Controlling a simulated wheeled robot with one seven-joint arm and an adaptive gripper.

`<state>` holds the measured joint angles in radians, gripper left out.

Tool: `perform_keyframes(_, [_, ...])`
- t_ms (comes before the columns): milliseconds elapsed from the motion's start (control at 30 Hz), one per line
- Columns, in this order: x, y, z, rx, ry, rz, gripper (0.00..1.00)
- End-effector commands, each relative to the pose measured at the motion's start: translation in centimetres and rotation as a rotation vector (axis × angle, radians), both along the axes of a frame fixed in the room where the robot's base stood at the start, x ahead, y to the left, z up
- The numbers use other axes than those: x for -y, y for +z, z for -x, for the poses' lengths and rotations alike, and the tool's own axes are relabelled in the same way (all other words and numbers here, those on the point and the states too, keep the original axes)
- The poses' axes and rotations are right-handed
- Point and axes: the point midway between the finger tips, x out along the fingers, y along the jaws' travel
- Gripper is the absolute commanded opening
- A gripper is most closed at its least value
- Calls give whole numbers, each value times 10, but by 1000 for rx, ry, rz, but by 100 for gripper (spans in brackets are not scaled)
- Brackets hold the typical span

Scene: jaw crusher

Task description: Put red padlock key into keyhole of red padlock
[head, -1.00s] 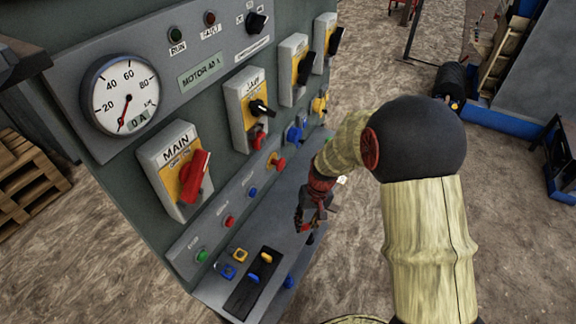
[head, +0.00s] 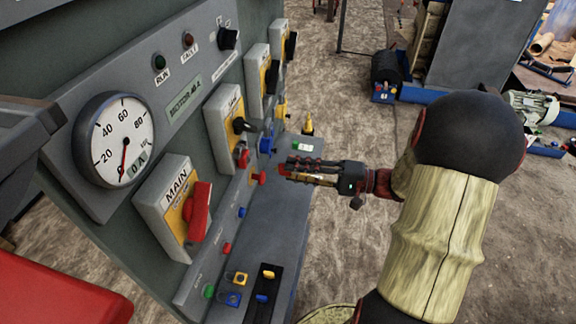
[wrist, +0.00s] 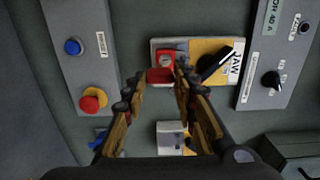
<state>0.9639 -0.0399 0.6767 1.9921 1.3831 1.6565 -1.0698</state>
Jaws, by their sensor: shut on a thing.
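The red padlock (head: 243,156) hangs at the lower part of the JAW switch box (head: 226,128) on the panel. In the wrist view the red padlock (wrist: 167,58) shows just beyond my fingertips. My gripper (head: 287,172) is to the right of the padlock in the head view, pointing at the panel. It is shut on a small red piece, which looks like the red padlock key (wrist: 159,76), held between the fingertips. The key's shaft and the keyhole cannot be made out. From these views I cannot tell whether key and padlock touch.
A red knob (head: 259,178) sticks out below the padlock. Blue (head: 266,145) and yellow (head: 281,110) items are farther along the panel. The ledge holds a yellow padlock (head: 240,278), a blue padlock (head: 231,299) and a black tray (head: 274,288) with keys.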

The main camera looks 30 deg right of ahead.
Motion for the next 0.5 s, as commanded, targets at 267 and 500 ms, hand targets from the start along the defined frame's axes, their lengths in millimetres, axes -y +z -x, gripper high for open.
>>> perform_keyframes(267, [8, 8, 1, 12, -33, -15, 13])
perform_keyframes(500, [8, 7, 2, 14, -36, -14, 13])
